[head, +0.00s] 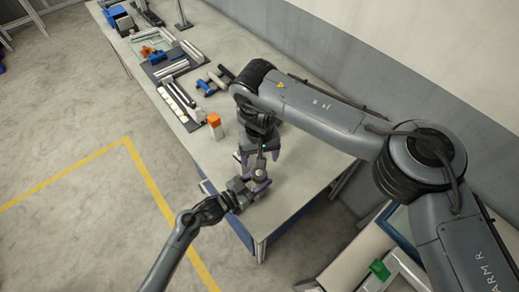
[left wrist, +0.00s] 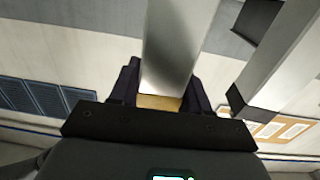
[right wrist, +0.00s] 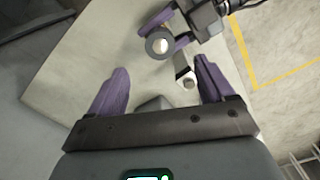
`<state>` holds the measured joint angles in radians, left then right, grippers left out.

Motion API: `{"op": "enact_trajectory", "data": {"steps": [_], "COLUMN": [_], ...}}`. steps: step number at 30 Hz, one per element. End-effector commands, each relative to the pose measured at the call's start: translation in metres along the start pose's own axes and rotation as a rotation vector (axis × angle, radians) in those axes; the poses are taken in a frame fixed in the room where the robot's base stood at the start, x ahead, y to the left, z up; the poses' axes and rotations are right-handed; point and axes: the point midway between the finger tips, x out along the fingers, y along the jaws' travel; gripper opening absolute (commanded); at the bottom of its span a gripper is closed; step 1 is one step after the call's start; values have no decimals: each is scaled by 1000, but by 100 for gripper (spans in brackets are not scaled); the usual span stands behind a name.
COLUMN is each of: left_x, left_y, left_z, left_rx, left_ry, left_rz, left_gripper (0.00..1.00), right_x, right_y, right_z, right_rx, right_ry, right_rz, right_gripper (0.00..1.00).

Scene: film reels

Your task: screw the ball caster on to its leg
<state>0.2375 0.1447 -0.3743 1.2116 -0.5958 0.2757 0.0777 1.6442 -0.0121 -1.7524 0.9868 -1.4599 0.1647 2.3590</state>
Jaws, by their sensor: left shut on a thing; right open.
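My left gripper (head: 258,188) is shut on a metal leg. In the left wrist view the leg (left wrist: 178,45) stands as a silver bar between the dark fingers, with a tan patch at its base. A dark round piece with a bright centre, seemingly the ball caster (right wrist: 160,46), shows by the left gripper's purple fingers in the right wrist view. I cannot tell how far it is seated on the leg. My right gripper (right wrist: 155,85) is open and points down at it from above, its purple fingers apart and nothing between their tips.
The long workbench (head: 305,170) lies beneath both grippers. An orange-topped white bottle (head: 215,126) stands nearby. Dark trays (head: 178,68) with silver bars and several tools lie farther back. The bench's near end is clear. A green item (head: 379,270) shows at lower right.

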Motion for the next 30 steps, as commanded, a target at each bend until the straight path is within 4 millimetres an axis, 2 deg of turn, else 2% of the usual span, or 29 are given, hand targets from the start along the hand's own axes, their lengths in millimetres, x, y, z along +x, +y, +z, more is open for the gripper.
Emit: {"op": "enact_trajectory", "data": {"steps": [6,19,20,25,30], "left_x": [-1,-1,-1,0,0], "left_y": [0,0,0,0,0], "left_z": [2,1,1,1,0], "left_rx": [0,0,0,0,0], "left_ry": [-3,-3,-3,-2,-1], "left_rz": [-2,-2,-2,-1,-1], "left_gripper": [0,0,51,76,76], "right_x": [-24,-31,-31,-31,-31], "right_y": [0,0,0,0,0], "right_z": [0,0,0,0,0], "right_rx": [-1,0,0,0,0], "right_ry": [1,-1,-1,-1,-1], "right_rz": [1,0,0,0,0], "right_gripper": [82,82,82,82,82]}}
